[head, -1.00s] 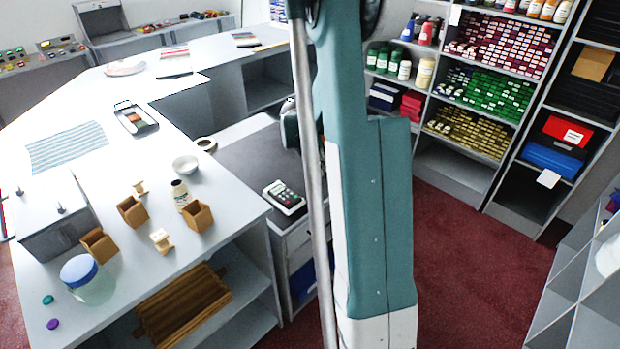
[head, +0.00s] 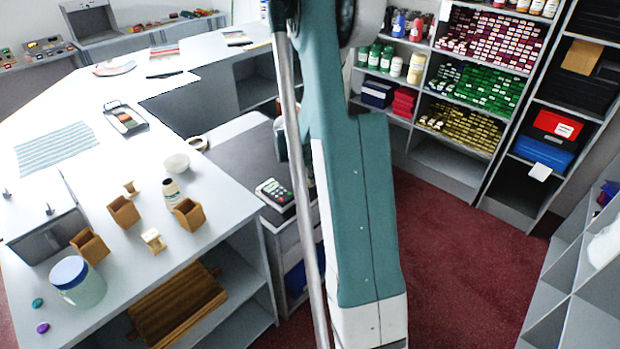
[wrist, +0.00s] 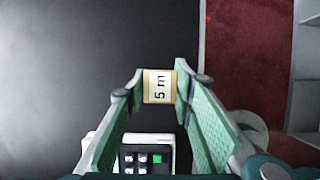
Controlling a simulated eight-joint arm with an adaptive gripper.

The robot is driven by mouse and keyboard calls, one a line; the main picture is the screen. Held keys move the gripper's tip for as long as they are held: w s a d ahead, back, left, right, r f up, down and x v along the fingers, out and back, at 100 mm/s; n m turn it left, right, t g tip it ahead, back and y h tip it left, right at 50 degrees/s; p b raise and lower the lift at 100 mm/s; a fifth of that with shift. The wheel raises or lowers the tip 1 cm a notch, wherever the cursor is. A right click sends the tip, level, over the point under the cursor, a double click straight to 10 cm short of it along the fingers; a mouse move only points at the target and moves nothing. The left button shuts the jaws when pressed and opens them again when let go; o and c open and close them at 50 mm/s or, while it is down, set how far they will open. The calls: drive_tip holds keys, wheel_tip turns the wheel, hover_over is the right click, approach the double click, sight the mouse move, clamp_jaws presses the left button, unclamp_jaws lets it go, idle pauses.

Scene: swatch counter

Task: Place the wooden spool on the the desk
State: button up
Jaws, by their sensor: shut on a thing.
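In the wrist view, my gripper (wrist: 158,86) is shut on a small pale wooden spool (wrist: 160,87) with a "5 m" label, held between the fingertips. Below it is the dark top of the desk (wrist: 60,70); I cannot tell the gap between spool and desktop. In the head view, the desk (head: 232,158) stands beside the white counter, partly hidden by my arm. The held spool is hidden there. Two other pale spools stand on the counter, one behind the brown boxes (head: 130,188) and one in front (head: 153,240).
A card terminal (head: 274,194) lies on the desk; it also shows between my fingers in the wrist view (wrist: 145,157). A tape roll (head: 198,143) is at the desk's counter side. The counter holds a bowl (head: 177,163), a bottle (head: 172,190) and a blue-lidded jar (head: 78,283). Much of the desktop is clear.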

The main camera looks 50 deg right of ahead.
drive_tip(key=shift+f, duration=0.45)
drive_tip(key=shift+f, duration=0.2)
drive_tip(key=o, duration=0.9)
drive_tip(key=shift+r, duration=0.2)
drive_tip(key=p+v, duration=0.1)
drive_tip(key=v, duration=1.1)
drive_tip(key=shift+p, duration=0.35)
drive_tip(key=shift+a, duration=0.1)
